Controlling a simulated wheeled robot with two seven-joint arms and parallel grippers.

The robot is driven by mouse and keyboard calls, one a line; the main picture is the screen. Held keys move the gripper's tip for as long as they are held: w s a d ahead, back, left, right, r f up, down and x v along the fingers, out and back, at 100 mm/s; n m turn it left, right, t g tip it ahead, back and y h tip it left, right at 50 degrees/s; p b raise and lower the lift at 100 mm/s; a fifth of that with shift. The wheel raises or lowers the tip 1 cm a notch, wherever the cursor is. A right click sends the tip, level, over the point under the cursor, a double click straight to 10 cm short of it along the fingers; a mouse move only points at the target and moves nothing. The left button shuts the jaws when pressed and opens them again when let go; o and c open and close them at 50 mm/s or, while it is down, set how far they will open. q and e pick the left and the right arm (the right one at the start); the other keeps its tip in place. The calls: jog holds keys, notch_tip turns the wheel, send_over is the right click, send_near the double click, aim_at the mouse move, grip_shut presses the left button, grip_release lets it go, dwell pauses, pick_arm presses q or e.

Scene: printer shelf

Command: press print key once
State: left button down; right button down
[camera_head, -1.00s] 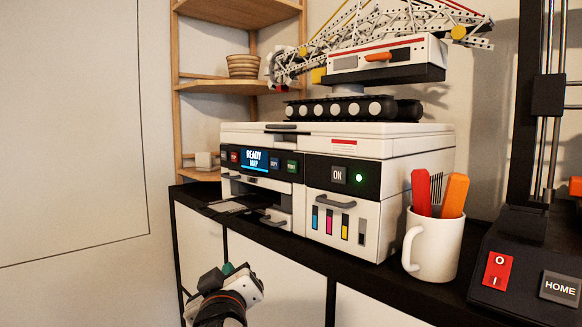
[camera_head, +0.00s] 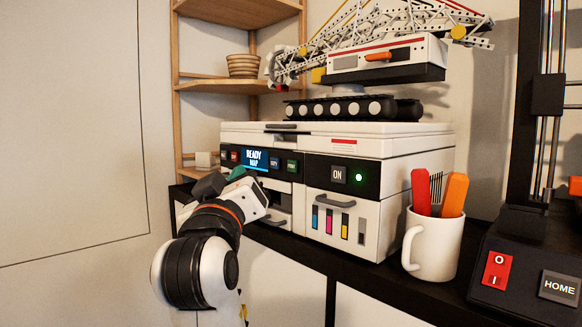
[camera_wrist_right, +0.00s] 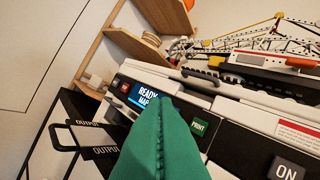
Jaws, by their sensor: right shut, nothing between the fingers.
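The white printer (camera_head: 420,142) stands on the black shelf top, with a dark front panel. Its green print key (camera_head: 292,166) sits at the right end of the small key row, beside the copy key (camera_head: 274,163) and the lit READY screen (camera_head: 254,160). In the right wrist view the print key (camera_wrist_right: 198,127) shows just right of my green fingertips. My right gripper (camera_head: 237,173) is shut and empty, in front of the panel and left of the print key in the head view. Its fingers hide part of the panel in the wrist view. My left gripper is not in view.
The open output tray (camera_wrist_right: 97,137) juts out at the left in the wrist view. A white mug (camera_head: 436,248) with red and orange tools stands right of the printer. A crane model (camera_head: 385,62) sits on top. A black machine (camera_head: 530,250) stands at far right.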

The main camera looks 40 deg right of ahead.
send_near(288, 162)
jog(key=shift+w+a+x, duration=0.15)
jog(key=shift+x, duration=0.75)
jog(key=shift+w+a+x, duration=0.1)
jog(key=shift+a+x, duration=0.05)
jog(key=shift+x, duration=0.75)
jog(key=shift+w+a+x, duration=0.15)
jog(key=shift+a+x, duration=0.05)
jog(key=shift+x, duration=0.7)
jog(key=shift+d+r, duration=0.1)
jog(key=shift+d+p, duration=0.3)
jog(key=shift+d, duration=0.05)
jog(key=shift+d, duration=0.35)
dwell(0.4)
jog(key=shift+a, duration=0.75)
jog(key=shift+a, duration=0.1)
jog(key=shift+s+a, duration=0.2)
jog(key=shift+a, duration=2.2)
